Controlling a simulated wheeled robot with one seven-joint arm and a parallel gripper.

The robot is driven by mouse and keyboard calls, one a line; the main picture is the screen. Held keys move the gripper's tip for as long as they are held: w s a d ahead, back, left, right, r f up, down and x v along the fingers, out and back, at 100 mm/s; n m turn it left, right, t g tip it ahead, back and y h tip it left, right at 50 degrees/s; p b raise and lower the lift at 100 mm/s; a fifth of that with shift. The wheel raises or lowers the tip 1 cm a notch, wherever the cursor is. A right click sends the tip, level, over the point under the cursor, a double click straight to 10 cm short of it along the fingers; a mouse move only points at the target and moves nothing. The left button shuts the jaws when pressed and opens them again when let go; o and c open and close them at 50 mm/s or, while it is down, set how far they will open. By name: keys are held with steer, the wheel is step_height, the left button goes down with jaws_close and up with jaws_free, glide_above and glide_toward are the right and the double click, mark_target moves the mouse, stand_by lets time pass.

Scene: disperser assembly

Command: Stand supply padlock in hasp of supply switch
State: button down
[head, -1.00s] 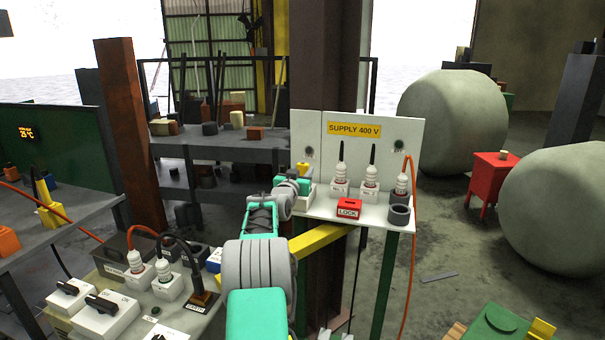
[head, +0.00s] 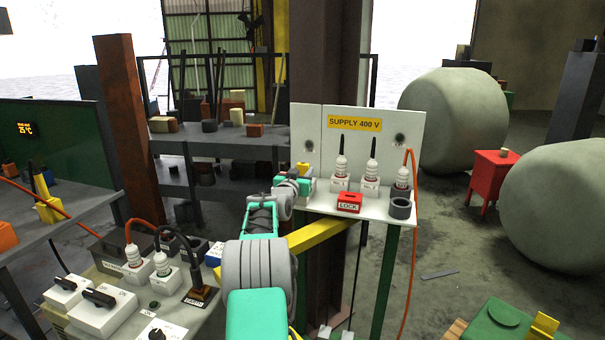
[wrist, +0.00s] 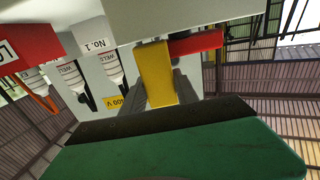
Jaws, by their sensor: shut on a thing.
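The supply padlock appears as a yellow block (wrist: 155,72) between my gripper's (wrist: 160,94) dark fingers in the wrist view. The fingers are closed on its sides. The white housing of the supply switch (wrist: 195,18) is right at the padlock's far end, with a red bar (wrist: 196,43) beside it. I cannot tell whether the padlock touches or sits in the hasp; the hasp itself is not clear. In the head view, the yellow padlock (head: 303,168) shows small at the left end of the supply shelf, by my gripper (head: 304,181), and my wrist partly covers the switch.
The SUPPLY 400 V panel (head: 413,125) rises behind. A yellow beam (head: 325,236) runs below.

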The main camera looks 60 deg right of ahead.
steer(key=shift+f+b, duration=0.3)
steer(key=shift+f, duration=0.1)
steer(key=c, duration=0.8)
jaws_free()
steer(key=shift+c, duration=0.2)
steer(key=shift+a, duration=0.15)
steer(key=s+a+b, duration=0.1)
steer(key=a, duration=0.6)
steer(key=shift+a, duration=0.25)
